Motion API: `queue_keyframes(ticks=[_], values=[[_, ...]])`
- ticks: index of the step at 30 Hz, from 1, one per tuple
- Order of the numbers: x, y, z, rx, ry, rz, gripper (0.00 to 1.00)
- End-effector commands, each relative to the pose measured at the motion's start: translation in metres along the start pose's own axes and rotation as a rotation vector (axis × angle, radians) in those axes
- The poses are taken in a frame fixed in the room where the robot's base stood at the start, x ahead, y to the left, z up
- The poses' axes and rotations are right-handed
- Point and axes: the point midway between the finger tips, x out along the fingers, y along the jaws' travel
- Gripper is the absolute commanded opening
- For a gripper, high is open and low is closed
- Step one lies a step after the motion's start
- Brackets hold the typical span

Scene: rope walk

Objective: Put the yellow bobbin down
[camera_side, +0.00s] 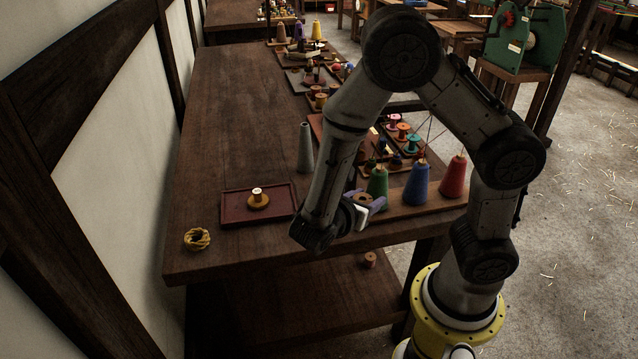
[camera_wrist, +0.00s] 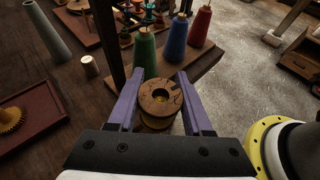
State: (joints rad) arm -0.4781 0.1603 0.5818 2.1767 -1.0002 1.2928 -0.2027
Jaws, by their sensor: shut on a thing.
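The yellow bobbin (camera_wrist: 160,98) is a wooden spool with a flat brown top flange and a narrow yellowish band below it. My gripper (camera_wrist: 159,90) is shut on it, a purple finger at either side. In the side view my gripper (camera_side: 365,201) and the bobbin (camera_side: 361,198) are near the table's front edge, just in front of the green cone. The bobbin looks about upright. Its underside is hidden, and I cannot tell its height above the table.
Green (camera_side: 377,187), blue (camera_side: 417,185) and red (camera_side: 453,177) cones stand close by on a board. A red tray (camera_side: 236,208) at left holds a white-topped yellow piece. A grey cone (camera_side: 305,150) and a yellow coil (camera_side: 197,239) stand apart. Bare tabletop (camera_side: 240,125) lies behind the tray.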

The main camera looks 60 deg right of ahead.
Motion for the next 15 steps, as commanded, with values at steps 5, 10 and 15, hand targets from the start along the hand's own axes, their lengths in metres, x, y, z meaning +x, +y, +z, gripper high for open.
queue_keyframes(ticks=[5,10,15], values=[[-0.004,0.018,-0.007,-0.035,0.000,0.084,0.00],[-0.018,0.083,-0.018,-0.107,0.001,0.262,0.00],[-0.022,0.168,-0.016,-0.176,0.001,0.435,0.00]])
